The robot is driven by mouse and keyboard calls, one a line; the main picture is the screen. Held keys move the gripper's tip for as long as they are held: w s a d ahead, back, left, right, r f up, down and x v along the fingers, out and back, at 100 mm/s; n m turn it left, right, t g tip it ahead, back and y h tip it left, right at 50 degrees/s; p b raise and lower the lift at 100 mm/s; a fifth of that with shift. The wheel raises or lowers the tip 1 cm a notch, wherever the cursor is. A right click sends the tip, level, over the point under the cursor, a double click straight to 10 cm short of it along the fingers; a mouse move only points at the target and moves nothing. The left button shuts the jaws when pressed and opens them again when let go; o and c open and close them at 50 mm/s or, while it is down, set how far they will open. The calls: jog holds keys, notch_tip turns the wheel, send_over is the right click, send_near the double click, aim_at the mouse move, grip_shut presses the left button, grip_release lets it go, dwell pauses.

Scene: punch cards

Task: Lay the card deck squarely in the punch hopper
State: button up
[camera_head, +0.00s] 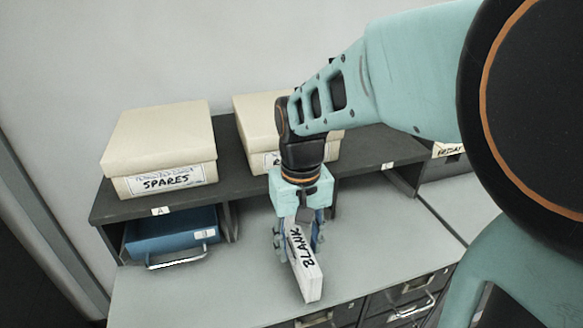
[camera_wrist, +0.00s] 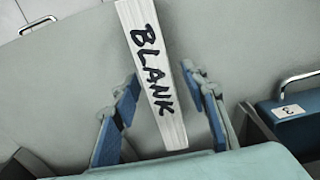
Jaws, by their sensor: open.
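The card deck is a long white block marked BLANK (camera_head: 306,277), lying on the grey desktop below my gripper (camera_head: 297,243). Its far end is between the fingers and its near end sticks out towards the desk's front. In the wrist view the deck (camera_wrist: 152,62) runs between the two blue-backed fingers of my gripper (camera_wrist: 160,76). The fingers are apart, with a gap visible on each side of the deck. Whether the deck touches the desk all along is hard to tell. I cannot make out a punch hopper in either view.
A dark shelf (camera_head: 240,168) bears a SPARES box (camera_head: 160,150) and a second cream box (camera_head: 255,115), partly behind my arm. A blue drawer (camera_head: 170,238) with a metal handle sits under the shelf at left. Grey desktop (camera_head: 190,295) is clear at front left.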

grip_shut()
jog(key=shift+r, duration=0.15)
dwell(0.4)
